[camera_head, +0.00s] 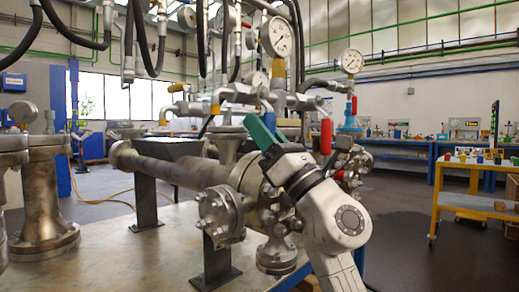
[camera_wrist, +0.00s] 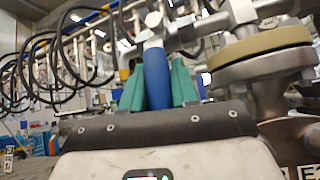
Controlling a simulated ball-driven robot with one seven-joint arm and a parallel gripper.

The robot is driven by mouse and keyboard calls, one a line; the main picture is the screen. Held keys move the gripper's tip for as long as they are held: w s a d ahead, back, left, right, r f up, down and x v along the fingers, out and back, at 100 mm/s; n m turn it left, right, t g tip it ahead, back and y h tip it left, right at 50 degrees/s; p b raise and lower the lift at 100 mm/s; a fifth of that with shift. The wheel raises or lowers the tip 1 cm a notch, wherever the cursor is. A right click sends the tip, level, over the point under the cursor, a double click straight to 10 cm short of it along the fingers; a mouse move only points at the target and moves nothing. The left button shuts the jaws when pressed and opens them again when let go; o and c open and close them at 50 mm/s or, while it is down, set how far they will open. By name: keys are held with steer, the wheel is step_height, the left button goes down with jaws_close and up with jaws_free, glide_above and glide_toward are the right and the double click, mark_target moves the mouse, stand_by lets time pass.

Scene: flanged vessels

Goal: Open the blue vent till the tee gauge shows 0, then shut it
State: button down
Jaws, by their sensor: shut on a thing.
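My gripper (camera_head: 266,130) reaches up among the pipes in the head view, its green fingers closed around the blue vent's handle (camera_head: 270,119). In the wrist view the blue vent handle (camera_wrist: 157,80) stands upright between the two green fingers of my gripper (camera_wrist: 158,88). A large round gauge (camera_head: 278,37) hangs above the gripper, and another gauge (camera_head: 352,62) stands to its right. Which of them is the tee gauge I cannot tell. Their needles are too small to read surely. How far the vent is turned cannot be told.
A red handle (camera_head: 326,136) hangs close right of my gripper, and a yellow handle (camera_head: 215,103) sits to the left. Black hoses (camera_head: 145,45) hang at the upper left. A thick horizontal flanged pipe (camera_head: 170,168) lies below. A yellow cart (camera_head: 470,190) stands far right, with open floor before it.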

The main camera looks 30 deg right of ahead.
steer(key=shift+w+d+f+n+g+y+b, duration=0.15)
steer(key=shift+n+g+y+b, duration=0.15)
steer(key=shift+n, duration=0.2)
steer(key=shift+d+r+n+g+y+b, duration=0.1)
steer(key=shift+n+g+y+b, duration=0.1)
steer(key=shift+n+y+b, duration=0.25)
steer(key=c, duration=0.9)
jaws_free()
steer(key=shift+c, duration=0.2)
steer(key=p+v, duration=0.1)
steer(key=v, duration=1)
